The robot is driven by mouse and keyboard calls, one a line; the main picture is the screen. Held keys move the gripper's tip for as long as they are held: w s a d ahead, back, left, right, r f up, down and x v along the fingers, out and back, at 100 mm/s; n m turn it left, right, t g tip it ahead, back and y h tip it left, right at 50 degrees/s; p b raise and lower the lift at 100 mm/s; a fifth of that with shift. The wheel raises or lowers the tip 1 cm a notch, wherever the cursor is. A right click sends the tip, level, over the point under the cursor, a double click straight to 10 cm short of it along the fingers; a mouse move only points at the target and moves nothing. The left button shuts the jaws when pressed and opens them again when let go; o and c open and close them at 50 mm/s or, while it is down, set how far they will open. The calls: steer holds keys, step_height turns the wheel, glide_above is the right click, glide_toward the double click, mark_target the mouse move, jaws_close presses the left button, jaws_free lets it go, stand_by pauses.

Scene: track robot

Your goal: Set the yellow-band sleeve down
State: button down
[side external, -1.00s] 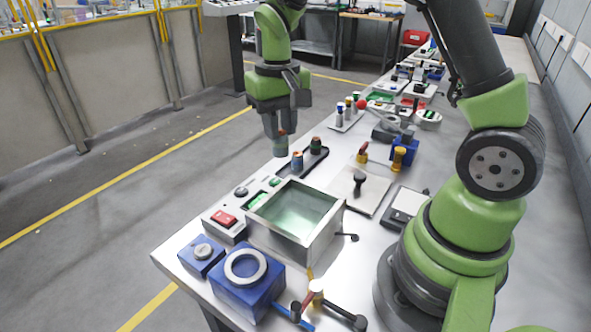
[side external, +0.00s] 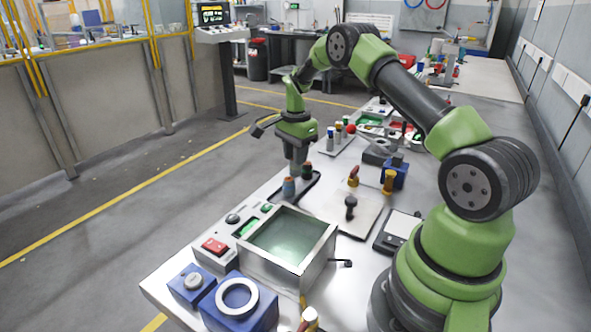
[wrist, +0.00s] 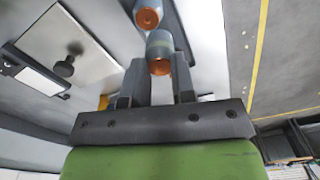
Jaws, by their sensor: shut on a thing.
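My gripper (side external: 297,165) points down at the dark tray (side external: 315,180) on the bench. In the wrist view, its two fingers (wrist: 160,85) are shut on a grey-blue sleeve (wrist: 159,44) with an orange end. No yellow band can be made out on it. In the side view, the held sleeve cannot be told clearly from the tray's pieces. A blue piece with an orange-red top (side external: 289,188) and a dark piece with a red top (side external: 307,171) stand at the tray. A second orange-ended piece (wrist: 147,14) is close beyond the held sleeve. Contact with the tray cannot be told.
An open metal box with a green interior (side external: 287,240) and a button panel (side external: 215,248) stand nearer the camera. A pale plate with a black knob (side external: 350,208) lies to the right. The bench's edge is close on the left, with open floor beyond.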

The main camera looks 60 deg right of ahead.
mark_target(296, 175)
steer(key=shift+a+f, duration=0.1)
steer(key=shift+f, duration=1.95)
steer(key=shift+f, duration=0.3)
steer(key=c, duration=1)
jaws_free()
steer(key=shift+s, duration=0.1)
steer(key=shift+o, duration=0.2)
